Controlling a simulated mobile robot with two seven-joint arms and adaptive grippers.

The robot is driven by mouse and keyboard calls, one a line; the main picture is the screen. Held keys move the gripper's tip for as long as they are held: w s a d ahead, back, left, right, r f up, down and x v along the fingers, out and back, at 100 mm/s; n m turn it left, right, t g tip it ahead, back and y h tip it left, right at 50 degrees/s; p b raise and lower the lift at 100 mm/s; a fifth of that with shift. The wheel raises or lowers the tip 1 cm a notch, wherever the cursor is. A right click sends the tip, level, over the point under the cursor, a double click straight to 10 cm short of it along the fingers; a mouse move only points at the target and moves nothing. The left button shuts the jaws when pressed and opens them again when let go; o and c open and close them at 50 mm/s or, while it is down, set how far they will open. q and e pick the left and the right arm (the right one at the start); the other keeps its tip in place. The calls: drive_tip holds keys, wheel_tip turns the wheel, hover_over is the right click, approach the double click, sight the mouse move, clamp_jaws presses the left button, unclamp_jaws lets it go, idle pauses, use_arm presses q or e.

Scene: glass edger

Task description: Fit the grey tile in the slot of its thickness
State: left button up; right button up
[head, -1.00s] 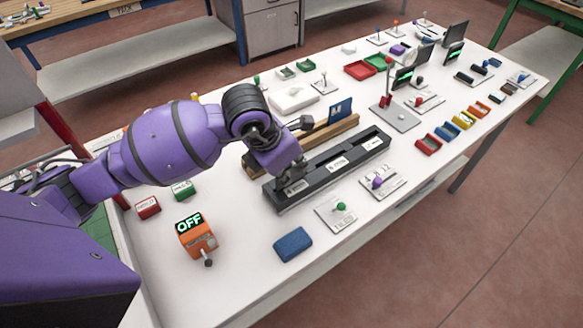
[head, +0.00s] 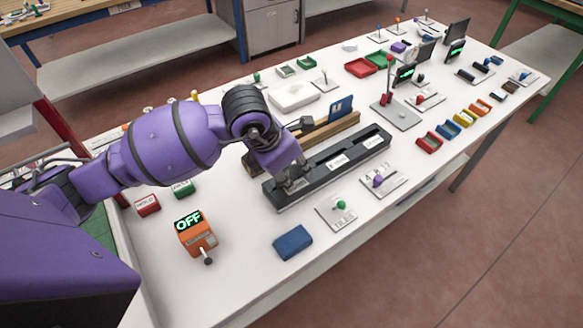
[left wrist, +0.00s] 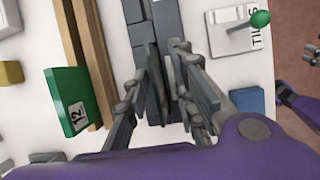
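My left gripper (head: 292,180) is low over the left end of the dark slotted block (head: 352,156). In the left wrist view its fingers (left wrist: 160,75) stand apart on either side of a thin dark grey plate (left wrist: 156,88). This looks like the grey tile, upright and edge-on at the block's near slot, with gaps beside it. The fingers hide its lower edge, so I cannot tell how deep it sits. The block also shows in the left wrist view (left wrist: 143,28).
Behind the block, a wooden rack (head: 335,130) holds a blue tile (head: 341,107); a green tile marked 12 (left wrist: 66,102) shows in the left wrist view. A blue box (head: 292,243), a green-knobbed plate (head: 338,209) and an orange OFF box (head: 196,235) stand nearer.

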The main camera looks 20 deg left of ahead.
use_arm(q)
drive_tip(key=v, duration=0.7)
drive_tip(key=shift+r, duration=0.3)
idle(0.6)
